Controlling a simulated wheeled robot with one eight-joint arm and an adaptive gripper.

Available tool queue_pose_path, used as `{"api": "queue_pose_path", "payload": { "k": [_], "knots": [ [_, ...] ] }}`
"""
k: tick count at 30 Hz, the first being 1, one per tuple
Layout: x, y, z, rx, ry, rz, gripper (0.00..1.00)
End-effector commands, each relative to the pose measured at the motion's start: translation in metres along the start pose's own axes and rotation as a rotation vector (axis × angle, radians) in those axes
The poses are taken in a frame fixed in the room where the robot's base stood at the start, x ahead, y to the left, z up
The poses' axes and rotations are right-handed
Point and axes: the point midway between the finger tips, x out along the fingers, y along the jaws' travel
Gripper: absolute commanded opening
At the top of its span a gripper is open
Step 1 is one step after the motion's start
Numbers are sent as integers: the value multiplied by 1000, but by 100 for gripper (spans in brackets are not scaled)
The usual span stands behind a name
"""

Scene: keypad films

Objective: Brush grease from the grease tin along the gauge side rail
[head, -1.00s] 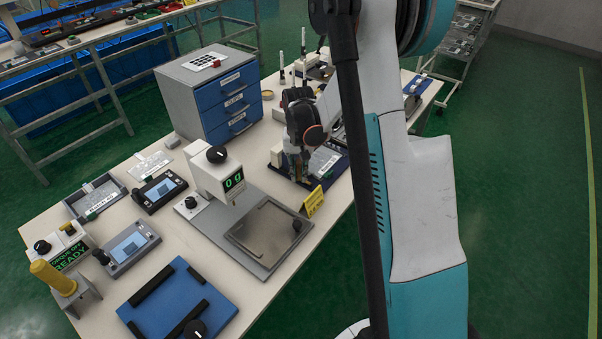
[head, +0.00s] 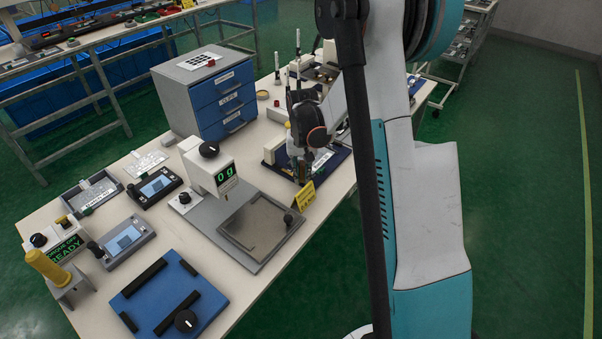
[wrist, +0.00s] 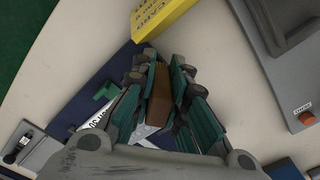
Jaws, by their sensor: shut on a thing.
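My gripper (head: 303,175) hangs low over the near edge of a dark blue mat (head: 338,158), just behind a yellow card (head: 303,198). The mat shows under the fingers in the wrist view (wrist: 82,112). A small round tin with a yellow rim (head: 263,95), possibly the grease tin, stands beside the drawer unit, well behind my gripper. I cannot make out which part is the gauge side rail.
A scale with a grey tray (head: 262,228) stands in front and left of my gripper. A blue drawer unit (head: 222,105) is behind left. Slim upright posts (head: 277,70) stand at the back. A blue board with black bars (head: 142,313) lies at the front.

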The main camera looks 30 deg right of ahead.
Motion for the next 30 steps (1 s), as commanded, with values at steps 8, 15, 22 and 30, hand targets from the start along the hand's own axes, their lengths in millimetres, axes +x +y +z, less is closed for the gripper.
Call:
{"api": "queue_pose_path", "payload": {
  "k": [8, 15, 22, 30],
  "knots": [
    [-33, 0, -1, -2, 0, 0, 0],
    [-54, -2, -3, -4, 0, 0, 0],
    [-75, -3, -4, -6, 0, 0, 0],
    [-83, -3, -5, -7, 0, 0, 0]
  ]
}}
